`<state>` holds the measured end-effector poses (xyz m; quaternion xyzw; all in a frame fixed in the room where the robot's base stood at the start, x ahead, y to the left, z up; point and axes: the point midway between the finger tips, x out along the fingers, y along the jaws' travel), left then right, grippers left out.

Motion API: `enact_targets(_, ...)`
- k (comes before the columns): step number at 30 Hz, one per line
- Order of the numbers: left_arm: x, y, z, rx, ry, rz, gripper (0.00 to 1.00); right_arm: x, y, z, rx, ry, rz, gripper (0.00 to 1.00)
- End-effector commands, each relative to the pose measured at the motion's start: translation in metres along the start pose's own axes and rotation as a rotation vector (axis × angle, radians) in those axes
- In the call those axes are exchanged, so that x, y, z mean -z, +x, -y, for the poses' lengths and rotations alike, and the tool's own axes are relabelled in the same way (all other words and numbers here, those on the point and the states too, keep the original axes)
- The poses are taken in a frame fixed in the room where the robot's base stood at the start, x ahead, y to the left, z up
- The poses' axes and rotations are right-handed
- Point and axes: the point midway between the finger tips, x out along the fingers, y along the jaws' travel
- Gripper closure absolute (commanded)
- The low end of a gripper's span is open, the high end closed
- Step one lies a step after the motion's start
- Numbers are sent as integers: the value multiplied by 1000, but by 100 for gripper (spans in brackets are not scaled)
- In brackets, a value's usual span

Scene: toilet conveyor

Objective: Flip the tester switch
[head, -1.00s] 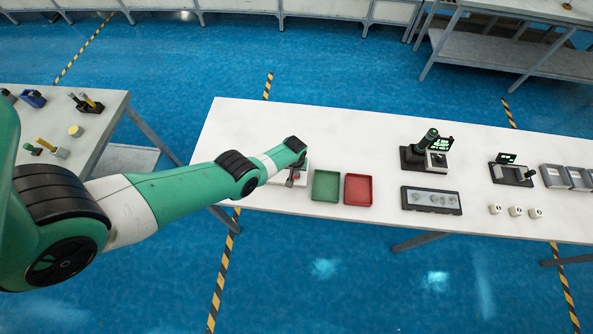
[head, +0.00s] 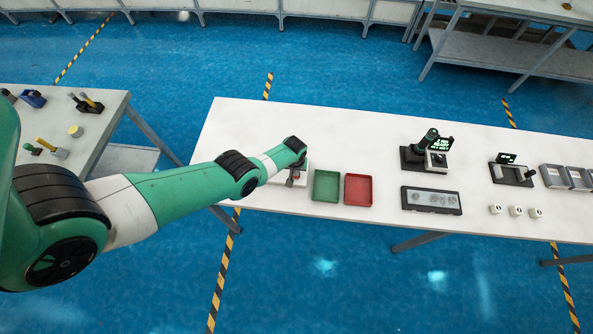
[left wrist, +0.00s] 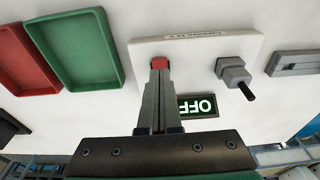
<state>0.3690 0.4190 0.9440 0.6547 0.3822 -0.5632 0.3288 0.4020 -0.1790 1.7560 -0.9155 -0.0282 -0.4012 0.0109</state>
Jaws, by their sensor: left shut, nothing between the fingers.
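The tester is a white panel (left wrist: 250,42) on the table, seen in the left wrist view. It carries a grey switch (left wrist: 232,72) with a dark lever tilted to the lower right, a red button-like part (left wrist: 160,62), and a dark display (left wrist: 198,105) reading OFF, upside down in this view. My left gripper (left wrist: 159,75) is shut and empty, with its fingertips at the red part and left of the switch. I cannot tell whether they touch the red part. In the head view my left gripper (head: 290,179) partly hides the tester. My right gripper is not in view.
A green tray (head: 326,186) and a red tray (head: 358,190) lie right of the tester. Further right are a black device (head: 412,155), a grey plate with round parts (head: 431,200) and several white cylinders (head: 516,211). A second table (head: 105,120) stands at the left.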

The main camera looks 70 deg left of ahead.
Motion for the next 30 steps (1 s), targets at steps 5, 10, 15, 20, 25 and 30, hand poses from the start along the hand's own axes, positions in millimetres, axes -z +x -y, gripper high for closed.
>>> enact_targets(5, 0, 0, 0, 0, 0, 0, 100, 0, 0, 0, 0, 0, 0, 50)
enact_targets(10, 0, 0, 0, 0, 0, 0, 100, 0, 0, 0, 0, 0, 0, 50)
enact_targets(15, 0, 0, 0, 0, 0, 0, 100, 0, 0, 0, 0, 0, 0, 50)
enact_targets(20, 0, 2, 0, 0, 0, 0, 100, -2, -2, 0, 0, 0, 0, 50)
enact_targets(25, -1, 5, 0, 0, 0, 0, 100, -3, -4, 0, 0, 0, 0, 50)
enact_targets(30, -1, 8, 0, 0, 0, 0, 100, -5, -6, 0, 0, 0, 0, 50)
